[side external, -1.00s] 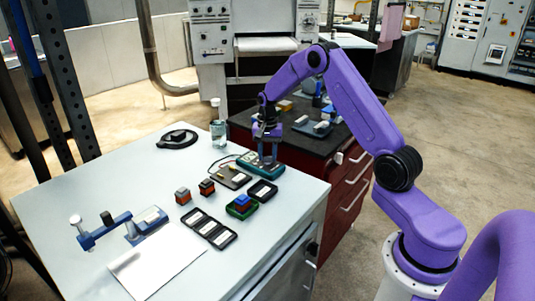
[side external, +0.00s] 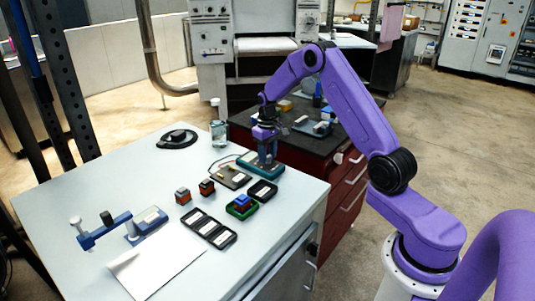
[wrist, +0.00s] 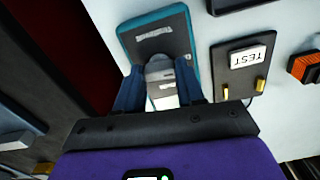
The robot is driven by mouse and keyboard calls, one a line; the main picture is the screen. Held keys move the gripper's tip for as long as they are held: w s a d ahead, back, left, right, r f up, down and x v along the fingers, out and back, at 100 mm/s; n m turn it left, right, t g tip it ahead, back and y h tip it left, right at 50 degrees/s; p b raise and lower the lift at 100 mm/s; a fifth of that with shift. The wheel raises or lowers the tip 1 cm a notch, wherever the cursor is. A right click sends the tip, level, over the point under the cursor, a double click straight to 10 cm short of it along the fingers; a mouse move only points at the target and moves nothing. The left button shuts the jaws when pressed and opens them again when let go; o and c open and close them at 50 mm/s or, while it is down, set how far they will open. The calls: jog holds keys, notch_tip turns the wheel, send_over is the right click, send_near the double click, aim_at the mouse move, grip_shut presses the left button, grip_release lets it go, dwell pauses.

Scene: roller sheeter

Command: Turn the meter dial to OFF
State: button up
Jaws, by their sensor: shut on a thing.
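The meter (side external: 262,167) is a teal-edged box with a dark face. It lies near the table's right edge in the side view. In the wrist view the meter (wrist: 178,30) shows a small label on its face, too blurred to read. My gripper (wrist: 160,72) reaches down over the meter and is shut on the grey dial (wrist: 159,70), with one blue finger on each side of it. In the side view my gripper (side external: 267,157) hides the dial. The dial's pointer and the OFF mark cannot be made out.
A board marked TEST (wrist: 245,57) with brass posts lies beside the meter; it also shows in the side view (side external: 234,178). Black trays (side external: 208,228), small blocks (side external: 183,195) and a glass jar (side external: 219,132) stand around. The table's front left holds a blue clamp-like tool (side external: 105,232) and paper.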

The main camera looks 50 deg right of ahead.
jog(key=shift+n, duration=0.6)
jog(key=o, duration=1)
jog(key=shift+o, duration=0.2)
jog(key=shift+r, duration=0.1)
notch_tip(320, 180, up, 17)
jog(key=shift+r, duration=0.15)
